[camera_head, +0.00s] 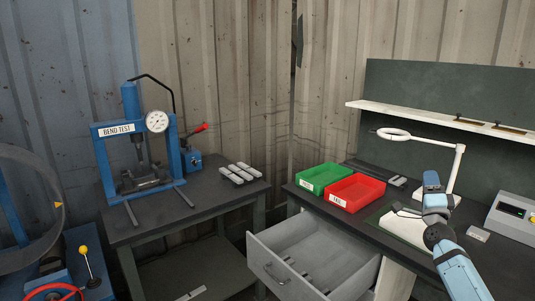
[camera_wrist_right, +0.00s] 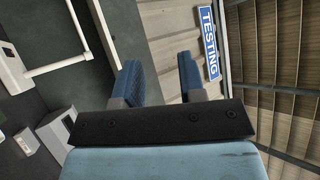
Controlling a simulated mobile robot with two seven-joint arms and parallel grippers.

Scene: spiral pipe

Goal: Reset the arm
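My right arm (camera_head: 446,245) reaches up from the lower right in the head view. It ends at the blue right gripper (camera_head: 432,186), raised in front of the right-hand workbench. In the right wrist view, the two blue fingers of the right gripper (camera_wrist_right: 159,78) stand apart with nothing between them. The fingers point toward the wall, with a blue TESTING sign (camera_wrist_right: 208,43) beyond them. My left arm and gripper are not in view.
A green bin (camera_head: 323,177) and a red bin (camera_head: 355,192) sit on the workbench, left of my right gripper. A white ring lamp (camera_head: 459,165) stands close behind it. An open drawer (camera_head: 310,258) juts out below. A blue bend-test press (camera_head: 100,150) stands on the left table.

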